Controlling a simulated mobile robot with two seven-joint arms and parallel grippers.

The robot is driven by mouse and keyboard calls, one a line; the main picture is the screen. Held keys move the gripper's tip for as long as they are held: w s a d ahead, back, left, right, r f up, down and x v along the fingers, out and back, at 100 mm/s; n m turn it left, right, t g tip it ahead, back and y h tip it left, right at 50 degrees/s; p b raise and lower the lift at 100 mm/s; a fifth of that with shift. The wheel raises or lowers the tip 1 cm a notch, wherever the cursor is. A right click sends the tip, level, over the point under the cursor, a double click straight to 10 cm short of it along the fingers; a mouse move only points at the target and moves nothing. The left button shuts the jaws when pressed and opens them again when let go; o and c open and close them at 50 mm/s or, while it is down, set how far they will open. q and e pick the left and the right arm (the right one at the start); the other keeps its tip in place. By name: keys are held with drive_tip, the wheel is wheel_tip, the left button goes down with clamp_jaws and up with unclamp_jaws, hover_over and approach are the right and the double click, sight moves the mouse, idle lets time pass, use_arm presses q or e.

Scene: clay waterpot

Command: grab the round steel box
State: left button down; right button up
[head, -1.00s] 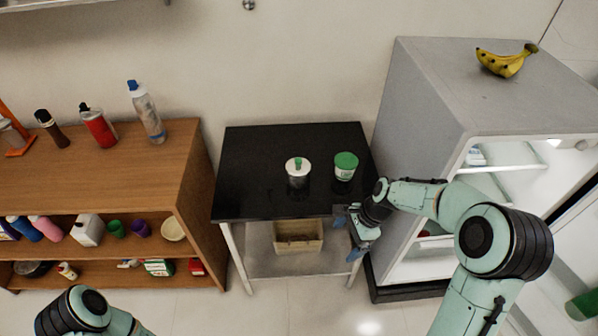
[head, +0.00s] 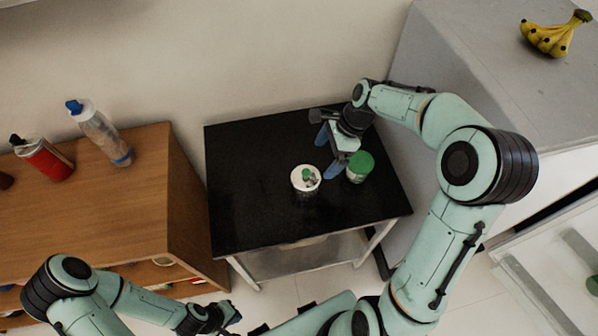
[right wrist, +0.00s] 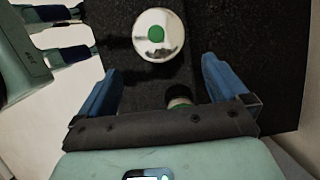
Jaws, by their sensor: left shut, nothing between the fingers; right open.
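The round steel box (head: 305,184) stands upright on the black table (head: 250,205), with a pale shiny lid and a green knob. In the right wrist view the steel box (right wrist: 158,35) lies ahead of the fingers, roughly between their lines. My right gripper (head: 329,153) is open and empty, just behind and to the right of the box in the head view. Its blue fingers (right wrist: 163,86) show apart, with the box beyond their tips. My left gripper (head: 228,316) is low at the bottom of the head view, shut and empty, away from the box.
A green-lidded jar (head: 359,168) stands close to the right of the box, near my right gripper. The table's left and front parts are clear. A wooden shelf (head: 110,200) with bottles is at left. A grey cabinet (head: 480,70) with bananas (head: 553,38) is at right.

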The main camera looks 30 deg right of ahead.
sight(306, 180)
drive_tip(key=x, duration=0.7)
drive_tip(key=shift+s+a, duration=0.1)
drive_tip(key=shift+s, duration=0.1)
drive_tip(key=x, duration=0.5)
drive_tip(key=shift+w+a+f, duration=0.25)
drive_tip(key=shift+w+a, duration=0.05)
drive_tip(key=shift+a, duration=0.1)
drive_tip(key=c, duration=0.8)
